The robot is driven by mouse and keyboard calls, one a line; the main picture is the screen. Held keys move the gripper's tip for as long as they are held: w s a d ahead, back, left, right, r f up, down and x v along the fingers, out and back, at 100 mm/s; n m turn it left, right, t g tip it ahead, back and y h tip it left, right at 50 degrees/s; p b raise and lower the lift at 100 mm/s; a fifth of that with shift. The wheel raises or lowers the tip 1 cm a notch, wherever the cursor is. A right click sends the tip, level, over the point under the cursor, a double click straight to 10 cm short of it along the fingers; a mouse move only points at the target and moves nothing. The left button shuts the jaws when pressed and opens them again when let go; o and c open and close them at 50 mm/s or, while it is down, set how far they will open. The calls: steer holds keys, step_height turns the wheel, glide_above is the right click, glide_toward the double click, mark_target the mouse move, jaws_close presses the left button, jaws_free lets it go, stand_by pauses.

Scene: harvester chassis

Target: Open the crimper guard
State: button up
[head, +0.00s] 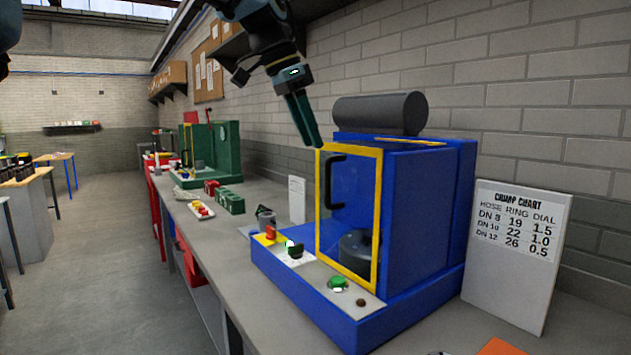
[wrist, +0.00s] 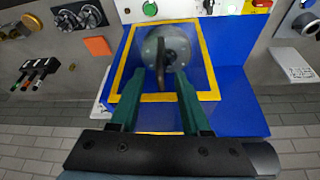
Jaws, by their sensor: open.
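The crimper (head: 425,210) is a blue machine on the bench with a dark grey cylinder on top. Its guard (head: 350,149) is a clear panel in a yellow frame on the front, and it looks closed. A black bar handle (head: 330,182) runs upright near the guard's left edge. My gripper (head: 313,142) is above and in front of the guard's upper left corner, just above the handle. In the wrist view, the open green fingers (wrist: 158,76) point at the guard (wrist: 207,60). The handle (wrist: 161,68) shows between the fingertips; I cannot tell any contact.
A green button (head: 338,284) and a dial sit on the crimper's front ledge. A crimp chart board (head: 516,250) leans at the right. The floor aisle at left is clear.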

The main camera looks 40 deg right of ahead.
mark_target(327, 201)
steer(key=p+x, duration=0.1)
steer(key=x, duration=0.9)
steer(key=shift+f+p, duration=0.25)
steer(key=shift+p, duration=0.15)
jaws_close()
stand_by(0.9)
